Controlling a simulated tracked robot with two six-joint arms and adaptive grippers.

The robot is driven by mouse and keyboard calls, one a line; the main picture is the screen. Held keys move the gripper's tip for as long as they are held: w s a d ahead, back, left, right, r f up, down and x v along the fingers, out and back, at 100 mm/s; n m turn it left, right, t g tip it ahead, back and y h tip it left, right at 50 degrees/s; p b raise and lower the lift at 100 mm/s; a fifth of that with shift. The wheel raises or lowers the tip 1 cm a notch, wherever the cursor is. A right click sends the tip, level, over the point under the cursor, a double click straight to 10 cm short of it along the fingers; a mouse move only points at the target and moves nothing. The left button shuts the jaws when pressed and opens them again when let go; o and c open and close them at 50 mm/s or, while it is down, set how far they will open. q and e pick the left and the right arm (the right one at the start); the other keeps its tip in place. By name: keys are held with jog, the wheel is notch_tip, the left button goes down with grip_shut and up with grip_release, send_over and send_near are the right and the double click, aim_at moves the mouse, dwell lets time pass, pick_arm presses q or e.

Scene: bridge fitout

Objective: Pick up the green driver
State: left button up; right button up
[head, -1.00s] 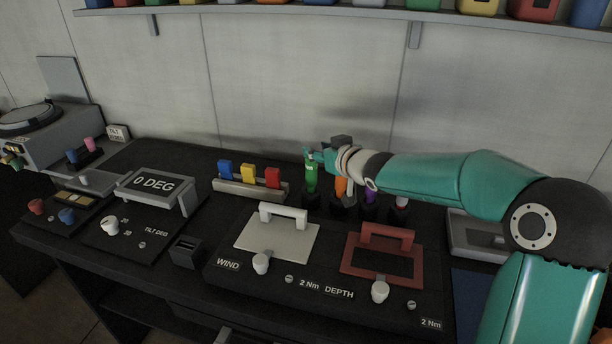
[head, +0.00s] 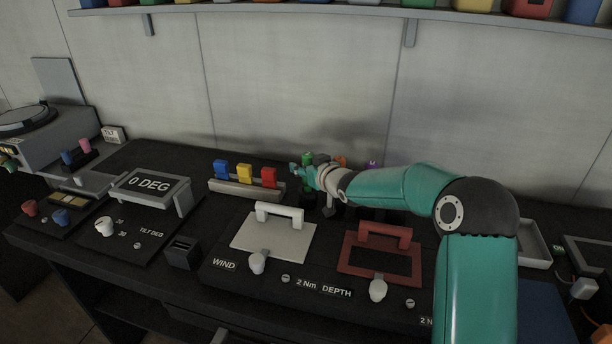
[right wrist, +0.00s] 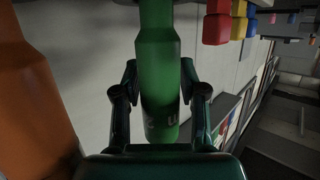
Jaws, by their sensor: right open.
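The green driver (head: 307,157) stands in the row of drivers at the back of the bench, its lower part hidden behind my right gripper (head: 305,174). In the right wrist view the green driver (right wrist: 159,70) fills the middle. The open fingers of my right gripper (right wrist: 159,88) are on either side of it, with a gap visible on both sides. An orange driver (right wrist: 35,100) is close by at the left of that view; its top (head: 341,161) shows in the head view just right of the green one. My left gripper is not in view.
A rack with blue, yellow and red blocks (head: 246,190) sits just left of the drivers. The white-handled WIND panel (head: 262,238) and red-handled DEPTH panel (head: 347,262) are in front. A purple driver top (head: 373,164) shows behind my arm. A shelf (head: 300,10) runs above.

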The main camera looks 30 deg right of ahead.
jog(key=shift+w, duration=0.25)
grip_shut()
dwell(0.4)
